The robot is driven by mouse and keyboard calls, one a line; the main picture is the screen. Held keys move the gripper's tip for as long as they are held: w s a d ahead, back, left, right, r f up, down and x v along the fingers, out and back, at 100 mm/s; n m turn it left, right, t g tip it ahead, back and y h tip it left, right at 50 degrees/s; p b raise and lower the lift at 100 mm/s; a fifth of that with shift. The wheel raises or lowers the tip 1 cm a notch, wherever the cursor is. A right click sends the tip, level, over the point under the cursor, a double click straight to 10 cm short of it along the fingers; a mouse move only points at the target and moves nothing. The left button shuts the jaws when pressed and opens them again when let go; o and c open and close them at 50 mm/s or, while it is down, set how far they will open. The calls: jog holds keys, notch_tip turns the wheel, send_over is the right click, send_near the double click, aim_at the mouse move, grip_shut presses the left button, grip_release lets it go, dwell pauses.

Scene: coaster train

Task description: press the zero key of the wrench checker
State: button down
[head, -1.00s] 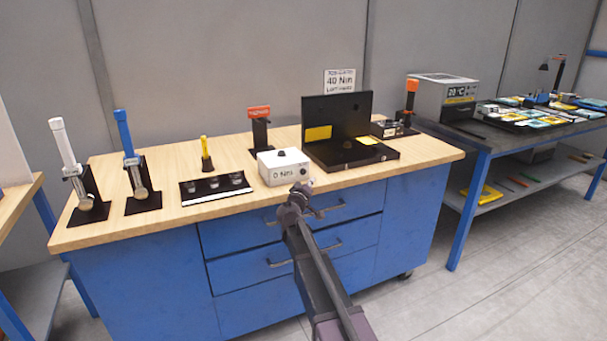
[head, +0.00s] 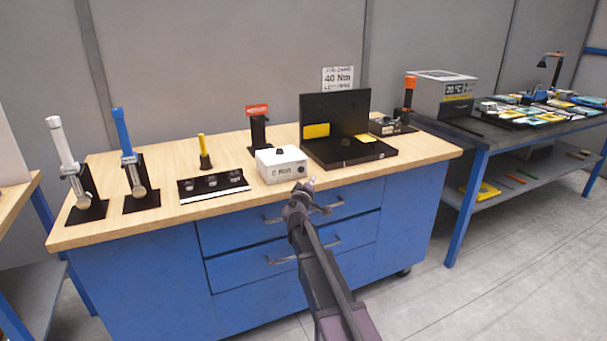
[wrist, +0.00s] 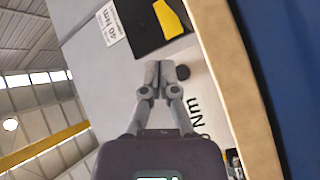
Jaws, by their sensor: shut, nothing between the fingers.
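The wrench checker (head: 281,171) is a small white box with "0 Nm" on its front and a black knob on top. It stands at the front edge of the wooden bench top, near the middle. In the wrist view the checker (wrist: 203,88) lies partly behind my fingers, turned sideways, with "Nm" legible. I cannot pick out the zero key clearly. My gripper (head: 308,184) is shut and empty, just in front of and to the right of the checker. In the wrist view my gripper's fingertips (wrist: 158,67) are together; contact with the box cannot be told.
An open black case (head: 350,153) stands right of the checker. A dark tray (head: 213,186) lies to its left. Two upright wrenches, one white (head: 66,145) and one blue (head: 123,135), stand at the far left. Blue drawers (head: 290,228) with handles are below the top.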

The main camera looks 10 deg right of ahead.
aim_at(302, 170)
jog(key=s+n+y, duration=0.4)
jog(key=n+y, duration=0.2)
jog(key=n, duration=0.9)
jog(key=s+d+n+t+y+p, duration=0.1)
jog(key=s+n+y, duration=0.2)
jog(key=n, duration=1.3)
jog(key=y, duration=0.3)
jog(key=shift+s+d+n, duration=0.25)
jog(key=shift+s+n, duration=0.05)
jog(key=shift+s, duration=0.1)
jog(key=shift+r, duration=0.1)
jog(key=x, duration=1.4)
jog(key=shift+a, duration=0.2)
